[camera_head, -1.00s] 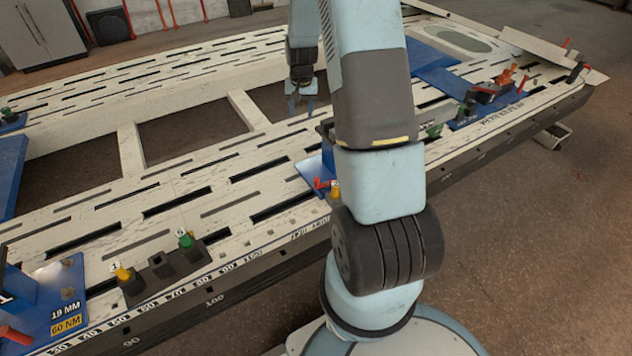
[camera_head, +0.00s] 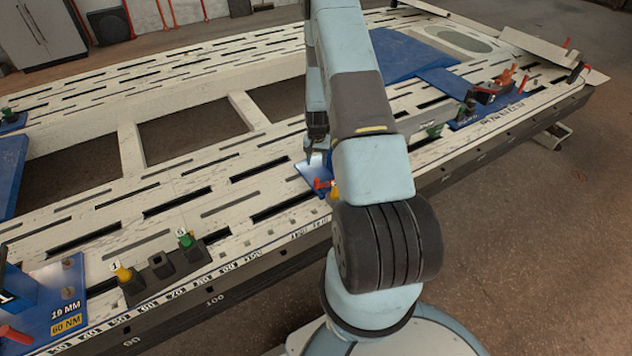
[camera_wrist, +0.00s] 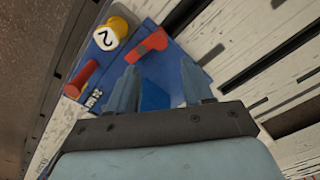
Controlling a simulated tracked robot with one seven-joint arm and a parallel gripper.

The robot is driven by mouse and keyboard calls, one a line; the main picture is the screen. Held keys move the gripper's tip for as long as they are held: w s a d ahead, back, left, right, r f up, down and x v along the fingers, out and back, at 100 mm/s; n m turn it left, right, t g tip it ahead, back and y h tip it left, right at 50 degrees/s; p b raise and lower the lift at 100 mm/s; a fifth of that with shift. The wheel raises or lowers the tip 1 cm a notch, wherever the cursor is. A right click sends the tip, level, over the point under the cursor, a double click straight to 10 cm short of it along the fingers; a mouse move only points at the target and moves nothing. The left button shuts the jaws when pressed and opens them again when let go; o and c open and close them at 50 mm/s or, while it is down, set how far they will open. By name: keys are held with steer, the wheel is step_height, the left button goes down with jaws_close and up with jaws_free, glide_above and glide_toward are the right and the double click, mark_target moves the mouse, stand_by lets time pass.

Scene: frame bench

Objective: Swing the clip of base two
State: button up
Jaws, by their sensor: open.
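Base two is a blue plate (camera_wrist: 172,66) in the wrist view, marked by a yellow knob with a white face reading 2 (camera_wrist: 111,34). A red clip (camera_wrist: 150,44) lies across the plate beside the knob. A second red piece, like a handle (camera_wrist: 81,79), sits to the left. My gripper (camera_wrist: 160,80) is open above the plate, its fingertips apart and short of the red clip in the picture. A blue block shows between the fingers. In the head view, base two (camera_head: 310,172) is partly hidden by my arm, and my gripper (camera_head: 316,150) hangs close above it.
The pale slotted frame bench (camera_head: 120,215) stretches across the head view, with open gaps behind. A dark block with green and yellow caps (camera_head: 165,265) stands at the front left. Another blue base (camera_head: 65,300) is at far left; more clamp parts (camera_head: 490,92) stand at right.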

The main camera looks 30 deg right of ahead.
mark_target(316, 179)
step_height(316, 179, down, 12)
steer(key=shift+r, duration=0.1)
stand_by(0.5)
steer(key=shift+c, duration=0.4)
jaws_close()
steer(key=shift+a, duration=0.2)
steer(key=shift+d, duration=0.1)
